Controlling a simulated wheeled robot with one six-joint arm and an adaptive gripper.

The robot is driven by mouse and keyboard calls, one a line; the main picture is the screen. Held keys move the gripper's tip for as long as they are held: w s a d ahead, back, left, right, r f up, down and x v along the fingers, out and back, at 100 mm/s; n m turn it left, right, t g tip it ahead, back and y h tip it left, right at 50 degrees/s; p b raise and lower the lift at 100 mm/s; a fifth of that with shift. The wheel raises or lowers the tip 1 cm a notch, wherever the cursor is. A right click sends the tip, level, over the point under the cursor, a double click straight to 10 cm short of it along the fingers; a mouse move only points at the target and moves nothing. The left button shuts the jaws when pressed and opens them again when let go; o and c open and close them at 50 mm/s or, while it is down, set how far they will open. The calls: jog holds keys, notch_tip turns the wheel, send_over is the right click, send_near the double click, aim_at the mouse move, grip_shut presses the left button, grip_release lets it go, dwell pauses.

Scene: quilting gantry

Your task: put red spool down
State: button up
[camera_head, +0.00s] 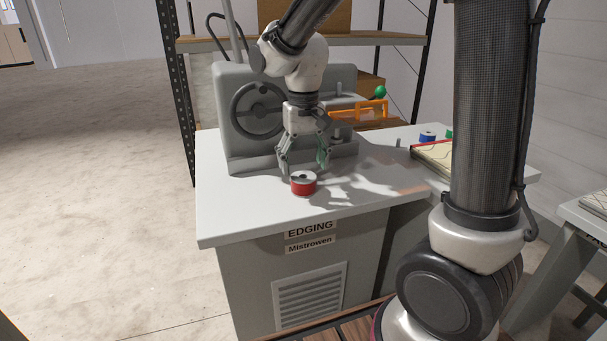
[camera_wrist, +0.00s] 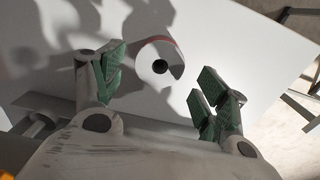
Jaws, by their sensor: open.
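The red spool (camera_head: 303,184) stands upright on the white top of the edging table (camera_head: 225,207), near its front edge. It has a pale top with a dark centre hole. My gripper (camera_head: 304,166) is open, just above and behind the spool in the head view. In the wrist view the spool (camera_wrist: 160,62) shows its pale round top and a thin red rim, beyond and between the spread green-padded fingers (camera_wrist: 158,90). The fingers appear clear of the spool. The spool's far side is hidden.
A grey machine with a round handwheel (camera_head: 258,110) stands right behind my gripper. An orange frame (camera_head: 362,113) is beside it. A blue spool (camera_head: 427,137), a green spool (camera_head: 449,134) and a book-like stack (camera_head: 433,155) lie at the right. The table top left of the spool is clear.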

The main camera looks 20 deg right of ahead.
notch_tip(320, 180, up, 8)
dwell(0.6)
